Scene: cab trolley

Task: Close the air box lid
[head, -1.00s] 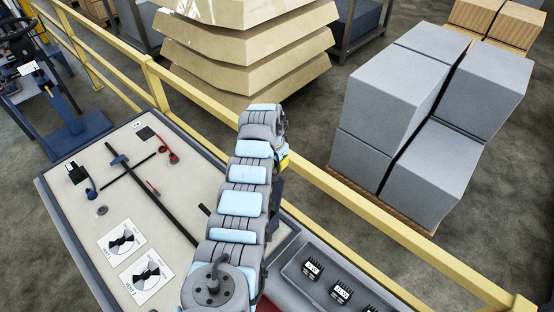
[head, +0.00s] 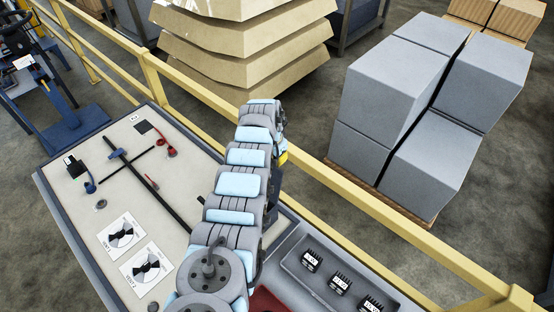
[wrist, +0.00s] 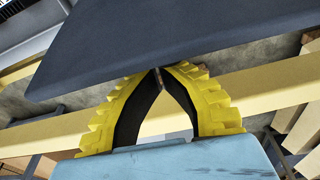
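In the wrist view, a large flat dark grey panel (wrist: 190,40) fills the upper part; it may be the air box lid, but I cannot be sure. My gripper (wrist: 160,71) has yellow ribbed fingers with black pads. The fingertips come together at the panel's lower edge, with nothing visible held between them. I cannot tell whether they touch the panel. In the head view only a bit of yellow shows past my arm, above the right edge of the work surface. The air box and its lid are mostly hidden there by my arm.
A yellow guard rail (head: 335,179) runs behind the arm. The pale panel (head: 75,205) at left carries small fittings and two valve labels. A grey tray (head: 325,291) with several labelled black blocks lies at lower right. Grey boxes (head: 395,85) stand beyond the rail.

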